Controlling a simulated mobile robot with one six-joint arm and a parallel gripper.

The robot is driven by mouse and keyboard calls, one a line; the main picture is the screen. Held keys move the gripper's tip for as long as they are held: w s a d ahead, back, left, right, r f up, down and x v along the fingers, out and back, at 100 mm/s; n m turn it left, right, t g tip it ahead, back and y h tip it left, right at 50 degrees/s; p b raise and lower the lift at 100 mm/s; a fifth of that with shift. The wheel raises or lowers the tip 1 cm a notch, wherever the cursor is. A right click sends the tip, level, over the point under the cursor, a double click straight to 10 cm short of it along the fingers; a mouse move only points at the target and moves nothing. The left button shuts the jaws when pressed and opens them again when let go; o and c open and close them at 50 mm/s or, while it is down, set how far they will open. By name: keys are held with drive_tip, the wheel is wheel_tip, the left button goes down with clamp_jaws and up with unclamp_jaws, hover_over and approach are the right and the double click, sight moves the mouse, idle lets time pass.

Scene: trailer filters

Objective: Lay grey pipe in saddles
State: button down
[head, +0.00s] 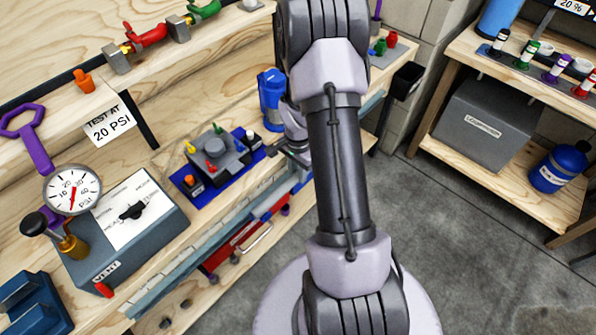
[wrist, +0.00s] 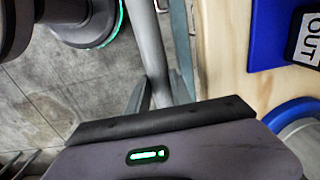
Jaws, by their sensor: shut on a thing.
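The grey pipe (wrist: 148,45) runs up from between the fingers of my gripper (wrist: 160,93) to the top edge in the wrist view. My gripper is shut on it. The pipe hangs over the grey floor, beside the wooden bench edge. In the head view my gripper (head: 292,150) is mostly hidden behind my arm, just off the bench front, and I cannot make out the pipe there. A blue block with raised parts (head: 33,305) sits at the lower left of the bench. I cannot tell whether it is the saddles.
A grey device with coloured knobs (head: 213,160) stands on a blue mat near my gripper. A blue plate (wrist: 262,40) with a block marked OUT is at the right in the wrist view. A gauge box (head: 128,225) stands left. A shelf (head: 500,165) is right, with open floor between.

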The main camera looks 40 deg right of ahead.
drive_tip(key=shift+f+b, duration=0.75)
drive_tip(key=shift+f, duration=0.15)
drive_tip(key=c, duration=1.1)
unclamp_jaws()
drive_tip(key=shift+o, duration=0.2)
wheel_tip(320, 180, up, 18)
drive_tip(key=p, duration=0.7)
drive_tip(key=shift+f, duration=0.25)
